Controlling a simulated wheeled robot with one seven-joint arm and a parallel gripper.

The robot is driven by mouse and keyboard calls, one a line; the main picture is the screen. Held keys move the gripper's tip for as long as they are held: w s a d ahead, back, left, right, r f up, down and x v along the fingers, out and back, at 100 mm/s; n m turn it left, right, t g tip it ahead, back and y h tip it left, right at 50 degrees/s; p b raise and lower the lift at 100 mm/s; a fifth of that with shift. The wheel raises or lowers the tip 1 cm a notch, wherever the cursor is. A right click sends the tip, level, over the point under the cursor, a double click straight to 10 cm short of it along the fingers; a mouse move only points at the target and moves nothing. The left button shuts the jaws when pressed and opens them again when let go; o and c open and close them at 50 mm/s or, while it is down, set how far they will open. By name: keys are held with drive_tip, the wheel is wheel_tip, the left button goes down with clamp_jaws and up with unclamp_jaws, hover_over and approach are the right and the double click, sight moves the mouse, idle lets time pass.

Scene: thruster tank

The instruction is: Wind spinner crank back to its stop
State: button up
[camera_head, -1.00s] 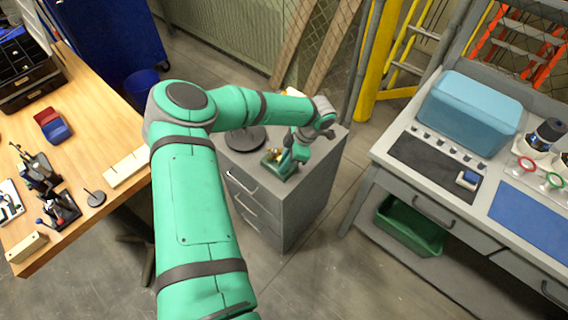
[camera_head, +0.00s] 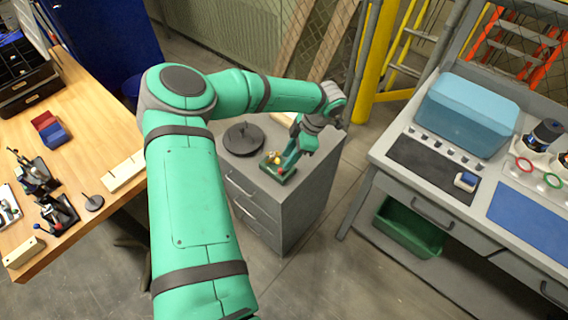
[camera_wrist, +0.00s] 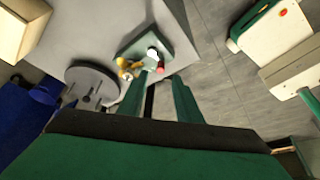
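The spinner (camera_head: 277,168) is a small device with a green base, yellow parts and a red knob. It stands on the front right part of the grey cabinet's top. In the wrist view its green base (camera_wrist: 178,42) lies just beyond my fingertips, with yellow parts (camera_wrist: 127,66), a white round top and the red knob (camera_wrist: 160,70). My gripper (camera_head: 297,158) points down at the spinner from the right. In the wrist view my gripper (camera_wrist: 156,86) has its two green fingers apart, with the red knob near the gap. I cannot tell whether a finger touches it.
A dark round stand (camera_head: 243,138) is beside the spinner on the grey cabinet (camera_head: 306,190); it also shows in the wrist view (camera_wrist: 92,82). A wooden table (camera_head: 95,150) is at left. A grey workbench (camera_head: 400,178) with a blue case (camera_head: 470,112) is at right.

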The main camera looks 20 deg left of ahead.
drive_tip(key=shift+v, duration=2.4)
